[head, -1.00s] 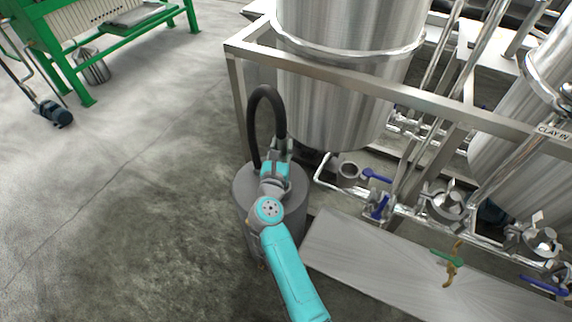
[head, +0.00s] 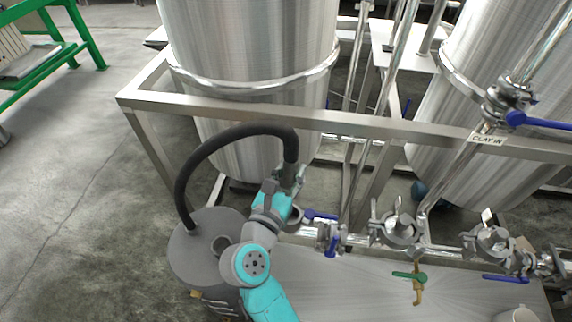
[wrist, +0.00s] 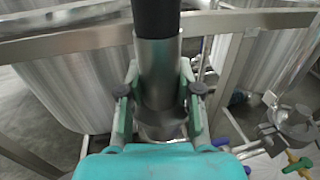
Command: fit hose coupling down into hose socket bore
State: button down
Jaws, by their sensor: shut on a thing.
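My gripper (head: 288,182) is shut on the hose coupling, a grey metal cylinder (wrist: 158,72) on the end of the black hose (head: 235,132). In the wrist view, both fingers of my gripper (wrist: 158,98) clasp the coupling, which looks upright. The hose socket is a short metal ring (head: 297,216) on the pipework, partly hidden behind my gripper in the head view. In the wrist view, a metal rim (wrist: 160,131) shows just below the coupling. The coupling's lower end appears above or close to it. I cannot tell whether they touch.
The hose arches up from a grey drum (head: 190,262) at the left. A steel frame rail (head: 240,112) and a large tank (head: 245,50) stand close behind. Blue-handled valves (head: 330,240) and clamped fittings (head: 396,230) lie to the right, above a steel plate (head: 350,285).

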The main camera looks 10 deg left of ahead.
aim_at(291, 187)
jog(key=shift+d, duration=0.1)
jog(key=shift+f, duration=0.1)
jog(key=shift+f, duration=2.75)
jog(key=shift+f, duration=5.05)
jog(key=c, duration=0.7)
grip_release()
